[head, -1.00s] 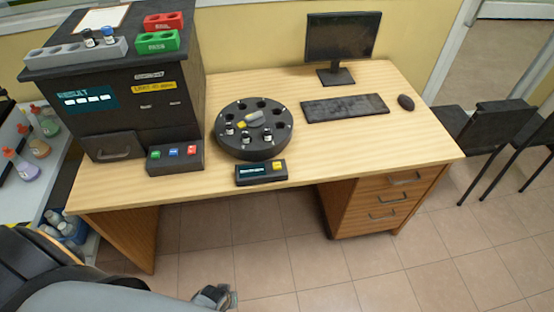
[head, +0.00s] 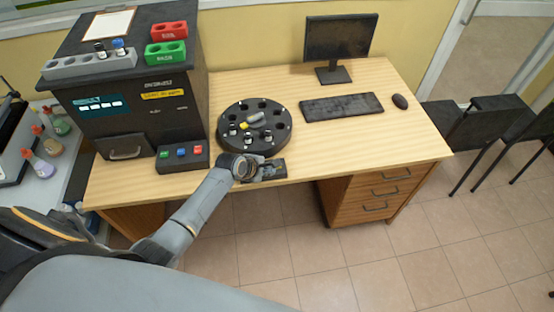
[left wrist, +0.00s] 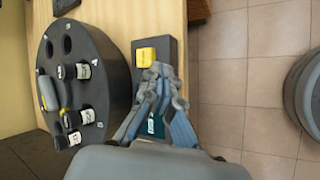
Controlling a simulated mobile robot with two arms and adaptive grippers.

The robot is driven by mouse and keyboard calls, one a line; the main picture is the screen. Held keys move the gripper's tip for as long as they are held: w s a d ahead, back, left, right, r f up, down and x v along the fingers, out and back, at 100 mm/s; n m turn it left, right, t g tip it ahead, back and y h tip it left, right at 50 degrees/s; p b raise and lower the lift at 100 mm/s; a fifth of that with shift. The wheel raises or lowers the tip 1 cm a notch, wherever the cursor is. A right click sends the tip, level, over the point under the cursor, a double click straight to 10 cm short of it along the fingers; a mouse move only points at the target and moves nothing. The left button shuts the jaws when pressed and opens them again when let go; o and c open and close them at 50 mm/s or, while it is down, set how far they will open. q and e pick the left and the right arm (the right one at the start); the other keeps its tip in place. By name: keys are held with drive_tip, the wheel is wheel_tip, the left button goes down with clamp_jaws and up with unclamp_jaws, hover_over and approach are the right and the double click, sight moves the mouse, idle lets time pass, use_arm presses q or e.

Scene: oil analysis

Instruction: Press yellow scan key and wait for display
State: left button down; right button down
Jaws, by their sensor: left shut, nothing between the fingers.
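The yellow scan key (left wrist: 145,56) shows in the left wrist view, at one end of a small black console (left wrist: 170,47) on the desk's front edge. In the head view, my arm and gripper cover most of the console (head: 282,172), and the key is hidden. My left gripper (head: 268,171) is shut and empty over the console. In the left wrist view its fingertips (left wrist: 160,72) are close beside the key; I cannot tell whether they touch. The console's display (left wrist: 156,125) is mostly hidden behind the fingers. My right gripper is not in view.
A round black carousel (head: 285,139) with several vials stands just behind the console. A panel with three coloured buttons (head: 182,164) and a large black analyser (head: 160,118) are to the left. A keyboard (head: 341,107), monitor (head: 340,40) and mouse (head: 400,101) are farther right.

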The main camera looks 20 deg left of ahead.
use_arm(q)
drive_tip(key=w+r+n+t+h+p, duration=0.1)
drive_tip(key=w+r+n, duration=0.2)
drive_tip(key=r, duration=0.6)
drive_tip(key=shift+w, duration=0.95)
drive_tip(key=shift+d+f, duration=0.1)
wheel_tip(320, 180, down, 7)
drive_tip(key=b, duration=0.8)
drive_tip(key=shift+f+b, duration=0.5)
drive_tip(key=shift+f, duration=0.3)
drive_tip(key=shift+f, duration=0.15)
drive_tip(key=shift+f, duration=0.3)
